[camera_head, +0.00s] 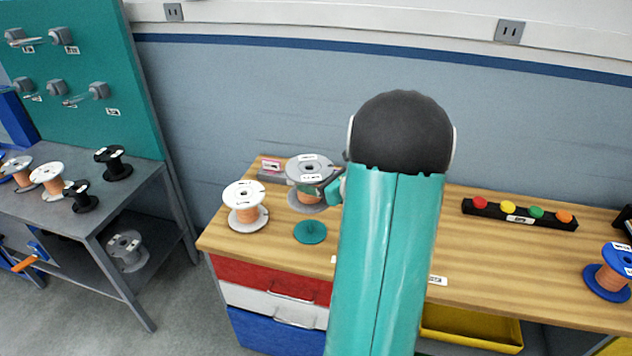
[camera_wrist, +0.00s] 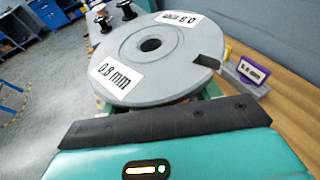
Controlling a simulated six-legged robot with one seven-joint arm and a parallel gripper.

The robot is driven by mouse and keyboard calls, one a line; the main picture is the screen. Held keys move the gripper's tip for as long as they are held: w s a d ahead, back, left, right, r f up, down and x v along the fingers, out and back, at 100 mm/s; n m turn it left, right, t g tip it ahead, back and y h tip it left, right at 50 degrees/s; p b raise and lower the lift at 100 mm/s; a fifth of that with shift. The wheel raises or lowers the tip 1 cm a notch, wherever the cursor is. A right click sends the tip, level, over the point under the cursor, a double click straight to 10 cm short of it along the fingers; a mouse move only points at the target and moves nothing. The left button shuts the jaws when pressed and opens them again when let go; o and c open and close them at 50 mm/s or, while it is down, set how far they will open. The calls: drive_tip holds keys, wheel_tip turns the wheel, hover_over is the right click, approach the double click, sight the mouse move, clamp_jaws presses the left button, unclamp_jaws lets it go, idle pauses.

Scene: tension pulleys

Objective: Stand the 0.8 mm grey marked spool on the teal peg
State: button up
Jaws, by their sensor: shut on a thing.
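The grey spool (camera_head: 310,166) with copper-coloured wire is upright behind the teal peg in the head view. In the wrist view its grey flange (camera_wrist: 128,52) fills the upper middle, with a "0.8 mm" label and a dark centre hole. My gripper (camera_head: 334,188) is shut on the spool from its right side. I cannot tell whether the spool touches the table.
A white spool (camera_head: 246,206) stands on the wooden table (camera_head: 480,260) left of the peg. A small label holder (camera_head: 271,167) is behind, also in the wrist view (camera_wrist: 250,70). A black bar with coloured buttons (camera_head: 520,213) and a blue spool (camera_head: 610,272) are at right.

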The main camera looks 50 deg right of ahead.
sight(316, 198)
drive_tip(key=shift+f, duration=0.1)
idle(0.3)
drive_tip(key=shift+f, duration=1.35)
drive_tip(key=shift+f, duration=0.15)
drive_tip(key=shift+f, duration=0.75)
drive_tip(key=shift+f, duration=0.4)
drive_tip(key=shift+f, duration=0.2)
drive_tip(key=shift+f, duration=0.1)
idle(0.6)
drive_tip(key=shift+f, duration=1.4)
drive_tip(key=shift+f, duration=0.15)
